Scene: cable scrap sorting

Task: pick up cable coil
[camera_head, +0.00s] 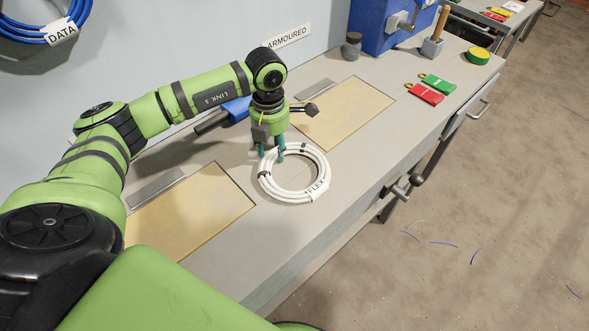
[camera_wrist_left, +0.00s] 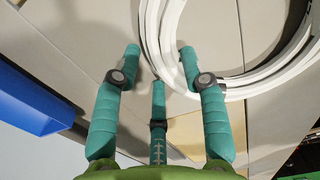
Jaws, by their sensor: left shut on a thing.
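The white cable coil (camera_head: 323,166) with a FLEX label lies level at the middle of the workbench, in the head view. My left gripper (camera_head: 270,155) reaches down onto the coil's upper-left side, and its teal fingers are shut on the cable bundle there. In the left wrist view, the coil (camera_wrist_left: 166,62) runs between the fingers of my left gripper (camera_wrist_left: 158,75). I cannot tell whether the coil touches the bench or hangs just above it. My right gripper is not in view.
Tan mats lie left (camera_head: 190,215) and right (camera_head: 345,115) of the coil on the bench (camera_head: 300,235). A blue object (camera_head: 237,108) lies behind the gripper. Red (camera_head: 425,93) and green (camera_head: 438,82) tags lie to the right. A blue DATA coil (camera_head: 28,28) hangs on the wall.

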